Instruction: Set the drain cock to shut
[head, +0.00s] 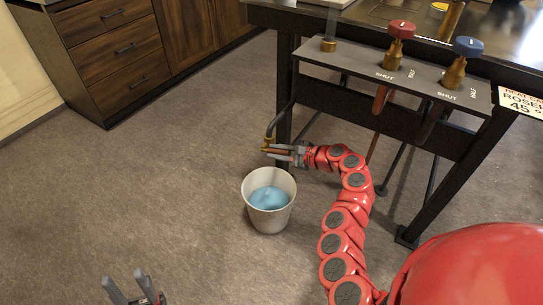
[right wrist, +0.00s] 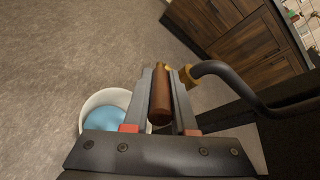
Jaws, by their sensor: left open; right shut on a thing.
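The drain cock is a brass fitting (head: 267,145) at the lower end of a dark bent pipe (head: 283,116) beside the bench leg. Its brown rod-like handle shows in the right wrist view (right wrist: 160,98), and so does the brass fitting (right wrist: 188,77). My right gripper (head: 277,152) is shut on the handle, with one finger along each side in the right wrist view. No shut mark shows on the cock itself. My left gripper (head: 134,279) is open and empty, low at the left, apart from everything.
A pale bucket (head: 268,222) holding blue liquid stands on the floor below the cock. The dark bench above carries a red knob (head: 401,30) and a blue knob (head: 467,47) over SHUT and HALF labels. Wooden drawers (head: 112,47) stand at the back left. Floor at left is clear.

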